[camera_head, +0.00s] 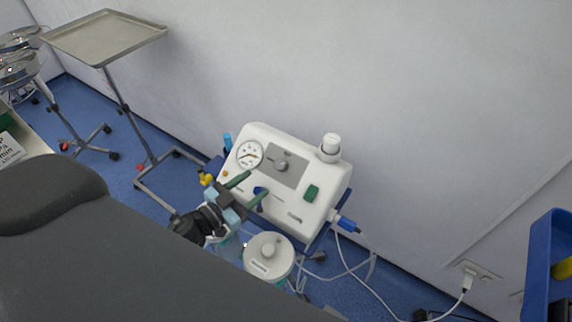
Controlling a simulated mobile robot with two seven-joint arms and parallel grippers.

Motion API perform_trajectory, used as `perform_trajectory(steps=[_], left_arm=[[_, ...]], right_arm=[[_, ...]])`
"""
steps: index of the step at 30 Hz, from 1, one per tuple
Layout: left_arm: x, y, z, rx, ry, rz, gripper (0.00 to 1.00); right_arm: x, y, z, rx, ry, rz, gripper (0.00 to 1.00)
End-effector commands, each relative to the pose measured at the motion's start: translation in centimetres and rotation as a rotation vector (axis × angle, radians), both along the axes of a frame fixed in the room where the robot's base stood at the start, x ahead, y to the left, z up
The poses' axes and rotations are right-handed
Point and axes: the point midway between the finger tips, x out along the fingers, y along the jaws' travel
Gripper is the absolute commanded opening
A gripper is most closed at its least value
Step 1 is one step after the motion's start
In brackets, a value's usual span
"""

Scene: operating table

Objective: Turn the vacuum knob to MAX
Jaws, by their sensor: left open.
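The markings around the knob are too small to read. My left gripper (258,183) has green fingers spread apart with nothing between them. It is in front of the unit's face, below and left of the knob, and looks apart from it. My right gripper is out of view.
A green switch (311,193) and a white cap (330,146) are on the unit's right side. A lidded canister (268,255) stands in front. A dark padded table (120,260) fills the lower left. A tray stand (105,38) is at upper left. Hoses and a cable trail right.

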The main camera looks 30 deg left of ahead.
Motion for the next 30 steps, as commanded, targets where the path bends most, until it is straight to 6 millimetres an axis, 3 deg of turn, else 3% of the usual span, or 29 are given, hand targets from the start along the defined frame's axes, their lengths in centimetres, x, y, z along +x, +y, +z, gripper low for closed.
perform_trajectory(steps=[11,21,30], left_arm=[[1.0,-0.2,0.2,0.002,-0.004,-0.008,0.53],[5.5,-1.8,0.2,0.000,-0.006,-0.008,0.53],[7.6,-2.6,0.1,0.001,-0.003,-0.008,0.53]], right_arm=[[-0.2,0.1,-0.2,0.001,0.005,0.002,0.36],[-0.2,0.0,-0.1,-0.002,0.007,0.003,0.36],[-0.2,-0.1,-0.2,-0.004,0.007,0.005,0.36]])
